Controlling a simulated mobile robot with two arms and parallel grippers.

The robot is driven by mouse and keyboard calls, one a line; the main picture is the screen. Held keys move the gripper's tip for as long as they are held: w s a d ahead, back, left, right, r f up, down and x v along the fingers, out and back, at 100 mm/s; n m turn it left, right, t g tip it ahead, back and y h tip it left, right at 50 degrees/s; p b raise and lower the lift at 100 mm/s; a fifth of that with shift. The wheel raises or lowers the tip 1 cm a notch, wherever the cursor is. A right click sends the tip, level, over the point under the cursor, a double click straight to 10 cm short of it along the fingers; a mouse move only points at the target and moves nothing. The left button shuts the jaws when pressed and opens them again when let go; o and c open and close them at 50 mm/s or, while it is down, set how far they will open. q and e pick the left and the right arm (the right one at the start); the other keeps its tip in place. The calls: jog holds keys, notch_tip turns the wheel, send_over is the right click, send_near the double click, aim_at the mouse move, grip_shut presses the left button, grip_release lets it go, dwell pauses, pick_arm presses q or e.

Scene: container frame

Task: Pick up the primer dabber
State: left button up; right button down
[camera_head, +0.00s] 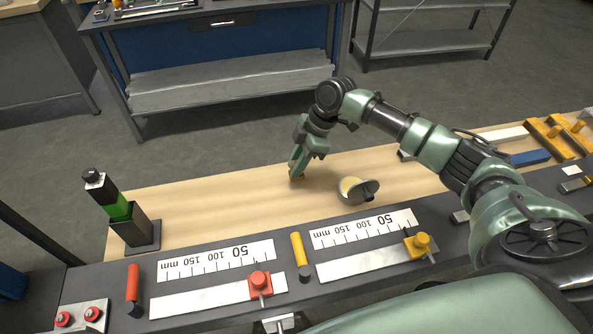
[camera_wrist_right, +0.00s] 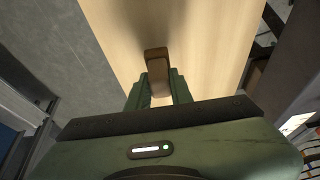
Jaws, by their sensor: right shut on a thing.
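My right gripper (camera_head: 298,163) is over the wooden bench top, shut on a small brown piece, which I take to be the primer dabber (camera_wrist_right: 156,62). In the right wrist view the brown piece sticks out between the two green fingers (camera_wrist_right: 158,88). In the head view only a small brown tip (camera_head: 297,178) shows below the fingers, close to the wood; I cannot tell whether it touches. My left gripper is not in view.
A dark holder with a green-banded bottle (camera_head: 119,208) stands at the left end of the bench. Two white rulers, a red stop (camera_head: 260,285) and a yellow stop (camera_head: 420,245) line the front. Yellow clamps (camera_head: 552,130) are at the right. The wood left of the gripper is clear.

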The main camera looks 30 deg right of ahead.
notch_tip(320, 180, up, 17)
jog(key=b, duration=0.1)
